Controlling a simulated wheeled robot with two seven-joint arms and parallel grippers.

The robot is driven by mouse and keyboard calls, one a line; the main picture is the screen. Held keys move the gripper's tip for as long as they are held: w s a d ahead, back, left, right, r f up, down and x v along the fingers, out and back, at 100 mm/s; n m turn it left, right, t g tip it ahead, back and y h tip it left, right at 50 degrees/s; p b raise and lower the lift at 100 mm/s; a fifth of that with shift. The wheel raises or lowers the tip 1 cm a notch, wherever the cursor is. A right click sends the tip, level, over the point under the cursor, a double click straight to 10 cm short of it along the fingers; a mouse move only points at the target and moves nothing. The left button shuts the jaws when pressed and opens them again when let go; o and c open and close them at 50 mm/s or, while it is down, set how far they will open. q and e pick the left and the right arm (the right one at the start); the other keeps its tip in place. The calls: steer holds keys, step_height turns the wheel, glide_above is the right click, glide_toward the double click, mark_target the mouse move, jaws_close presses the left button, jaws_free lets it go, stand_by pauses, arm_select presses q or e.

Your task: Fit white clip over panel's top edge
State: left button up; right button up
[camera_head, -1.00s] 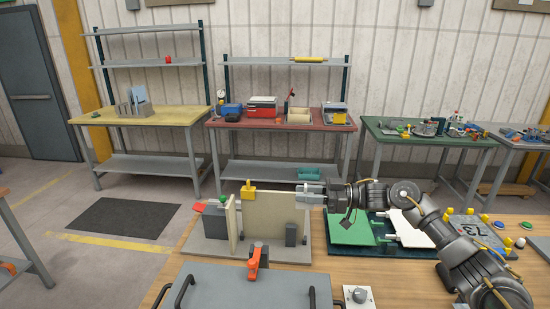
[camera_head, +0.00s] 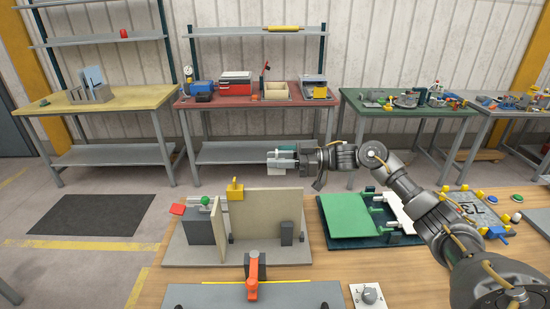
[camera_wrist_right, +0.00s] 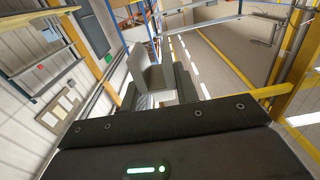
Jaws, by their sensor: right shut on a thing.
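The beige panel (camera_head: 270,214) stands upright on a grey base plate in the head view, with its top edge free along the middle and right. My right gripper (camera_head: 281,158) is shut on the white clip (camera_head: 282,168). It appears above the panel's right part, with a gap between clip and top edge. In the right wrist view, a pale grey-white piece (camera_wrist_right: 158,80), which looks like the clip, sits between the dark fingers. The fingers hide part of it. My left gripper is not in view.
A yellow clip (camera_head: 236,190) sits at the panel's upper left. A second upright panel (camera_head: 216,224) and a grey block (camera_head: 198,226) stand left of it. An orange lever (camera_head: 253,275) is in front. A green plate (camera_head: 349,216) lies to the right.

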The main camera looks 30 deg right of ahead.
mark_target(275, 171)
steer(key=shift+w+a+f+b, duration=0.1)
steer(key=shift+w+f+b, duration=0.15)
steer(key=shift+w+f, duration=0.3)
steer(key=shift+w+f+b, duration=0.25)
steer(key=shift+w+f, duration=0.05)
steer(key=shift+f, duration=0.4)
steer(key=shift+w+f+b, duration=0.15)
steer(key=shift+f+b, duration=0.25)
steer(key=shift+f, duration=0.15)
steer(key=shift+w+f+b, duration=0.15)
steer(key=shift+f+b, duration=0.2)
steer(key=shift+f, duration=0.15)
steer(key=shift+s, duration=0.35)
steer(key=shift+w, duration=0.25)
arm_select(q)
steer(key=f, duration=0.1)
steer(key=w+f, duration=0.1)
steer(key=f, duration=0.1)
arm_select(e)
steer(key=shift+s, duration=0.15)
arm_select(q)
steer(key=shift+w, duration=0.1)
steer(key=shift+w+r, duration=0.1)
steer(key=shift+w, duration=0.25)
arm_select(e)
steer(key=shift+d, duration=0.25)
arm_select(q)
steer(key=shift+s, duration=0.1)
arm_select(e)
steer(key=shift+f, duration=0.25)
